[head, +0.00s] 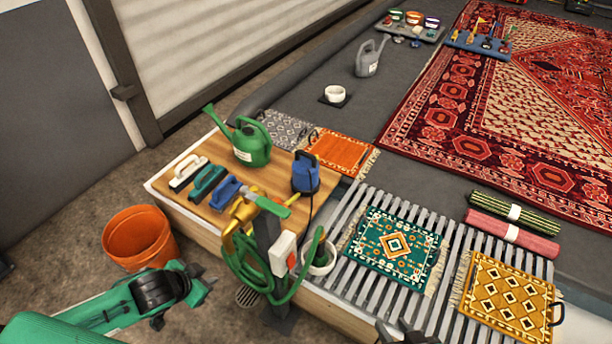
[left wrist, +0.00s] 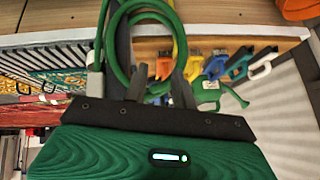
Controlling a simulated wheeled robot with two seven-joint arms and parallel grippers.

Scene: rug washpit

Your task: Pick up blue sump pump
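The blue sump pump (head: 306,173) stands upright on the wooden board (head: 262,180), with a dark handle and cord. It is right of the green watering can (head: 251,142) and behind the yellow tap (head: 243,208). My left gripper (head: 185,302) is low at the left, in front of the board and well apart from the pump. In the left wrist view its two fingers (left wrist: 161,77) are apart with nothing held between them.
A green hose (head: 272,283) hangs on the tap post between my left gripper and the pump. Several brushes (head: 207,184) lie left of the pump. An orange bucket (head: 138,238) stands on the floor. Small rugs (head: 395,247) lie on the slatted rack at right.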

